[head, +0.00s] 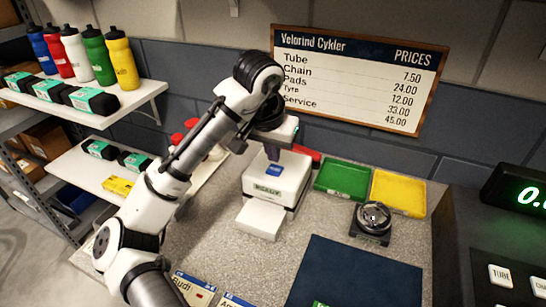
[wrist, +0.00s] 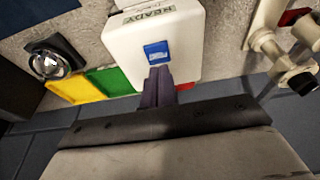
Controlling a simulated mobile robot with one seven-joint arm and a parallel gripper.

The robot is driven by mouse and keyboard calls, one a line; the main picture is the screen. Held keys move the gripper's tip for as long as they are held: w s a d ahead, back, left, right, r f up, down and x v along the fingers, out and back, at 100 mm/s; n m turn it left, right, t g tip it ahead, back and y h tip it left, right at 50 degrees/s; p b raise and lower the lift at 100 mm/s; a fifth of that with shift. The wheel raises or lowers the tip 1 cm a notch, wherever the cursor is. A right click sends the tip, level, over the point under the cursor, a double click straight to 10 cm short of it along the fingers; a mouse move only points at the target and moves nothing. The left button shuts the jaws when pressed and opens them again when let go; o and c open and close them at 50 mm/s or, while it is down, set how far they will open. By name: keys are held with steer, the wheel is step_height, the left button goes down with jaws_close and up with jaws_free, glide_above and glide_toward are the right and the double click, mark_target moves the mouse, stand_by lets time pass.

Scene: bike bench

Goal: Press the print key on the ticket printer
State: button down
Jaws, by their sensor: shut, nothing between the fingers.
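The white ticket printer (head: 264,196) stands on the bench in the head view, with a READY display on its front and a white slip or tray before it. Its blue print key (head: 274,170) is on the top face. In the wrist view the printer (wrist: 190,65) fills the top centre and the blue key (wrist: 157,52) is clear to see. My gripper (wrist: 158,72) is shut and empty, its fingertips at the key's lower edge in that view. In the head view my gripper (head: 272,154) is just above the printer's back part. I cannot tell whether the tips touch the key.
A green tray (head: 342,181) and a yellow tray (head: 398,193) lie right of the printer, with a round dark device (head: 372,218) before them. A dark blue mat (head: 355,275) covers the front right. Shelves with bottles (head: 90,55) stand at left.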

mark_target(275, 170)
steer(key=shift+f, duration=1.25)
